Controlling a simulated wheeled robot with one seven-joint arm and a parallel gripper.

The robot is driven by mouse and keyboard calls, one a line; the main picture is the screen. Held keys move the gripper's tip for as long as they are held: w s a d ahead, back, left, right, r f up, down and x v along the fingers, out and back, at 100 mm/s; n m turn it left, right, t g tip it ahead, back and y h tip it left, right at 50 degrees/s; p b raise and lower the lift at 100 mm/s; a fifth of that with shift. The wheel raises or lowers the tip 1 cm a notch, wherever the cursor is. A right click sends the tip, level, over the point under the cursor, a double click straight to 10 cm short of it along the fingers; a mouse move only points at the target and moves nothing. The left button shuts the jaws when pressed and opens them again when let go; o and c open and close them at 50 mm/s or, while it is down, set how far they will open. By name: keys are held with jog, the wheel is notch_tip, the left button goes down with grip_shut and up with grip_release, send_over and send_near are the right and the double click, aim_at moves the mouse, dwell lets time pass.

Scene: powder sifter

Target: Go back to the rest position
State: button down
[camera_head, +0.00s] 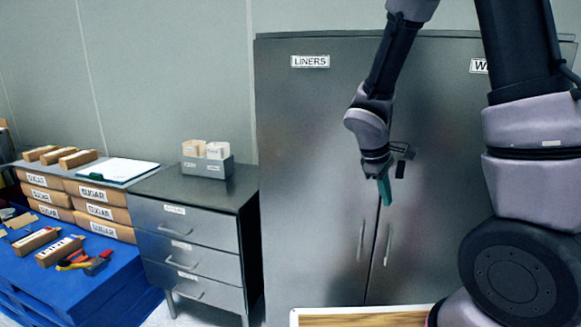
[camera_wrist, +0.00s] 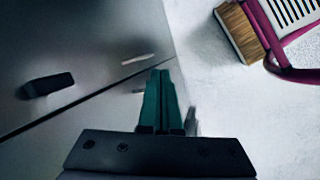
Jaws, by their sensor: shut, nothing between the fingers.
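My gripper (camera_head: 385,190) hangs in front of the grey metal cabinet (camera_head: 310,150) with its green fingers pointing down. In the wrist view the green fingers (camera_wrist: 161,95) lie together, shut with nothing between them. The cabinet's two doors look closed, and their upright handles (camera_head: 388,243) are just below my fingertips in the head view. I cannot tell the exact gap between fingers and doors. My arm hides part of the right door and its label.
A grey drawer unit (camera_head: 200,222) with a small box of cards (camera_head: 207,166) stands left of the cabinet. A wood-topped surface (camera_head: 360,320) is at the front. A brush-like block (camera_wrist: 240,32) and purple frame (camera_wrist: 268,50) show in the wrist view.

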jog(key=s+r+m+t+y, duration=0.2)
jog(key=s+r+m, duration=0.4)
jog(key=r, duration=0.6)
jog(key=s+r+m+t+y, duration=0.3)
jog(key=s+r+m, duration=0.4)
jog(key=r, duration=0.5)
jog(key=shift+r+m+t+y, duration=0.25)
jog(key=shift+m+t+y, duration=0.05)
jog(key=shift+y, duration=0.3)
jog(key=shift+a, duration=0.1)
